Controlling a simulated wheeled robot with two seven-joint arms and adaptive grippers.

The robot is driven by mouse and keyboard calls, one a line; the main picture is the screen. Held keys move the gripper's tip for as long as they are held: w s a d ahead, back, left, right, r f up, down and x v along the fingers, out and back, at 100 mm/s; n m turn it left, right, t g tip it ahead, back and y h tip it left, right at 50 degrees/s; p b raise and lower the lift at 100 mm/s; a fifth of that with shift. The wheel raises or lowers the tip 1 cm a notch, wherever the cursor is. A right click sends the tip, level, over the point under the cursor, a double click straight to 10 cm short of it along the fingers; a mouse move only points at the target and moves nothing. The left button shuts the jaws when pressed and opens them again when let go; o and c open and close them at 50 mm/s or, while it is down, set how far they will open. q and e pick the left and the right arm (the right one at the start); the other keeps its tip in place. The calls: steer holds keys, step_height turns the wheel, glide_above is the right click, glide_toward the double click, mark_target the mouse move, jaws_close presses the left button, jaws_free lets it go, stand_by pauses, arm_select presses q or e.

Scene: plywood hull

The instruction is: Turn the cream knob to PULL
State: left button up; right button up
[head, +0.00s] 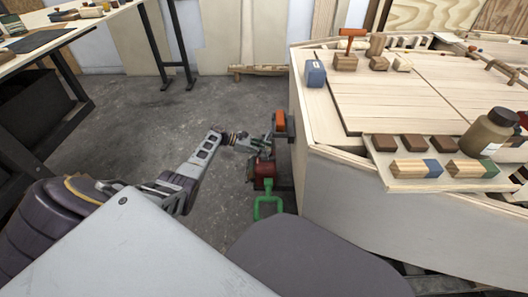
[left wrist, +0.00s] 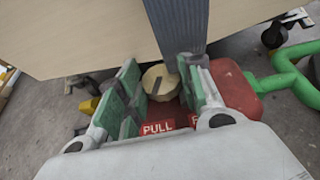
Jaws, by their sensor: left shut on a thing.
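The cream knob (left wrist: 160,82) is round, with a dark mark across its face, and sits on a red unit. My left gripper (left wrist: 158,92) has its green-padded fingers on either side of the knob and is shut on it. A red label reading PULL (left wrist: 157,128) lies just below the knob; a second red label beside it is mostly hidden by a finger. Which label the mark points at I cannot tell. In the head view my left gripper (head: 258,144) is at the red unit (head: 265,171) beside the hull; the knob is hidden there. My right gripper is not in view.
A green handle (head: 268,207) sticks out below the red unit. An orange part (head: 279,121) is just above, near the hull's side. The plywood hull (head: 370,215) stands close on the right, with blocks and a brown bottle (head: 487,133) on top. Open floor (head: 130,130) lies left.

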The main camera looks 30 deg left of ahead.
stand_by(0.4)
arm_select(q)
steer(key=o, duration=1)
steer(key=shift+o, duration=0.2)
steer(key=v, duration=1.2)
steer(key=shift+a+f, duration=0.1)
steer(key=shift+a, duration=0.05)
